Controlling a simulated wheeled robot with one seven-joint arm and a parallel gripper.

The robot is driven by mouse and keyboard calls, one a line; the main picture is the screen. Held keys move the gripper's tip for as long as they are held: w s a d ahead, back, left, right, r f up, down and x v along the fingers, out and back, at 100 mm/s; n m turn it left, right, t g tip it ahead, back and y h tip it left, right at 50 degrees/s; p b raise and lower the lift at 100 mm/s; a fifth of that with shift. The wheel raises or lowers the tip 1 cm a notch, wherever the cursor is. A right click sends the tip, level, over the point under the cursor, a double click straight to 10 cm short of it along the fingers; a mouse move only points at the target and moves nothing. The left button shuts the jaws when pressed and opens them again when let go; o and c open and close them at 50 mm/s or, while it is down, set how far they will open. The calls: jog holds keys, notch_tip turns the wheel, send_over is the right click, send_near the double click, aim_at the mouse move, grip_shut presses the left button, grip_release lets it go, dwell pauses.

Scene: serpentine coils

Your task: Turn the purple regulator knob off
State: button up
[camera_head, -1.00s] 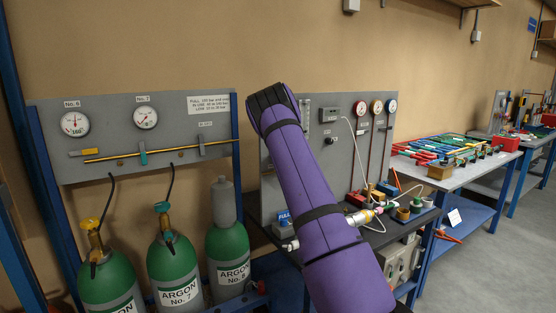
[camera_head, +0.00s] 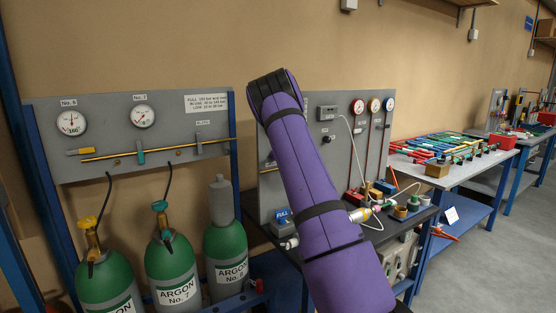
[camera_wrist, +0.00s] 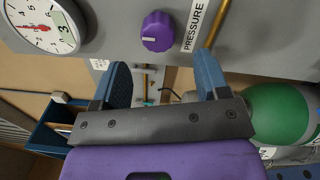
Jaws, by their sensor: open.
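The purple regulator knob (camera_wrist: 158,31) is a ribbed round knob on a grey panel (camera_wrist: 112,40), at the top middle of the wrist view. A "PRESSURE" label (camera_wrist: 194,26) is beside it on the right. My gripper (camera_wrist: 163,76) is open and empty. Its two blue fingers are apart, below the knob in the picture and not closed around it. I cannot tell the distance from fingertips to knob. In the head view my purple arm fills the middle, and neither the gripper nor the knob can be made out there.
A dial gauge (camera_wrist: 42,25) is left of the knob. A brass rod (camera_wrist: 216,22) runs beside the label, and a green cylinder (camera_wrist: 280,112) is at right. In the head view, argon cylinders (camera_head: 172,268) stand at left and a cluttered bench (camera_head: 462,172) at right.

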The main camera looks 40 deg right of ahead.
jog(key=shift+v, duration=2.3)
jog(key=a+r+m+g+h, duration=0.2)
jog(key=a+r+m+g, duration=0.1)
jog(key=a+r+m, duration=0.7)
jog(key=s+a+r+m+g+y, duration=0.1)
jog(key=s+a+r+m+g, duration=0.15)
jog(key=a, duration=0.25)
jog(key=s+a+r+m+g, duration=0.1)
jog(key=s+a+r, duration=0.3)
jog(key=a, duration=0.2)
jog(key=s+a+m+g+y, duration=0.2)
jog(key=s+a+g, duration=0.1)
jog(key=s+a, duration=0.9)
jog(key=s+a+m+g+y, duration=0.3)
jog(key=s+a, duration=0.9)
jog(key=s, duration=0.6)
jog(key=shift+a, duration=0.2)
jog(key=shift+s+f, duration=0.1)
